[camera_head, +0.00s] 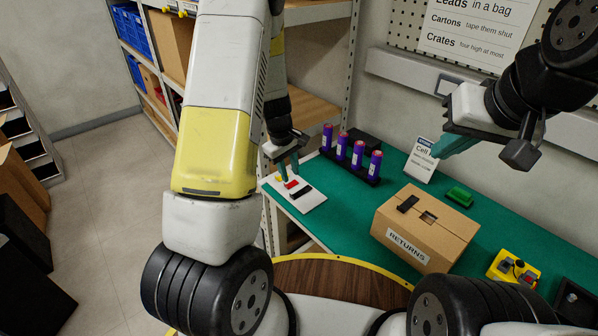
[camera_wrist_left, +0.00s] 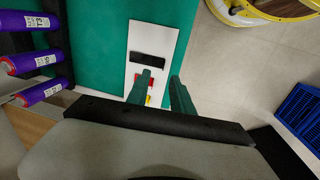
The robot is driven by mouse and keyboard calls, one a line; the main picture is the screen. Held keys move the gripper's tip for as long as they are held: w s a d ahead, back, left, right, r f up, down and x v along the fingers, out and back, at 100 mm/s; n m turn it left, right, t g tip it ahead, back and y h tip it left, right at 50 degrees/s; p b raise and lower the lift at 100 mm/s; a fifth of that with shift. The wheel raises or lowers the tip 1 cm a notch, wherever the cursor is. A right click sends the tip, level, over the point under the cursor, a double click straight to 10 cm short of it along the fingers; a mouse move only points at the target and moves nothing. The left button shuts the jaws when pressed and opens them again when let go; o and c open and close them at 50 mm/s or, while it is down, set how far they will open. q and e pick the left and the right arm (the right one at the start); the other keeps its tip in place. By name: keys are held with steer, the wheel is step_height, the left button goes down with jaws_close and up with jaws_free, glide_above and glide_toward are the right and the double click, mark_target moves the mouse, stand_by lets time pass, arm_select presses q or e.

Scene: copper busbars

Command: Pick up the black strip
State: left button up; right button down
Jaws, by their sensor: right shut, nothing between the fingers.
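A black strip (camera_head: 301,191) lies on a white plate (camera_head: 312,203) at the left end of the green bench. In the left wrist view the strip (camera_wrist_left: 148,59) lies across the white plate (camera_wrist_left: 150,35), beyond a red piece (camera_wrist_left: 141,82) and a yellow piece partly hidden by a finger. My left gripper (camera_head: 288,171) is over the plate, close to the red piece. In the left wrist view its green fingers (camera_wrist_left: 161,76) are apart with nothing between them. My right gripper (camera_head: 438,151) is shut and empty, above the bench near the sign card.
Several purple cells (camera_head: 342,146) stand in a black holder behind the plate. A cardboard box marked RETURNS (camera_head: 421,248) has a black piece (camera_head: 408,204) and a slot on top. A green block (camera_head: 460,196) and a yellow control box (camera_head: 512,268) are to the right.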

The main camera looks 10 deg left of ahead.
mark_target(291, 195)
arm_select(q)
steer(key=f, duration=0.6)
steer(key=w+f, duration=0.1)
steer(key=f, duration=0.3)
steer(key=shift+a, duration=0.15)
steer(key=shift+r, duration=0.1)
jaws_close()
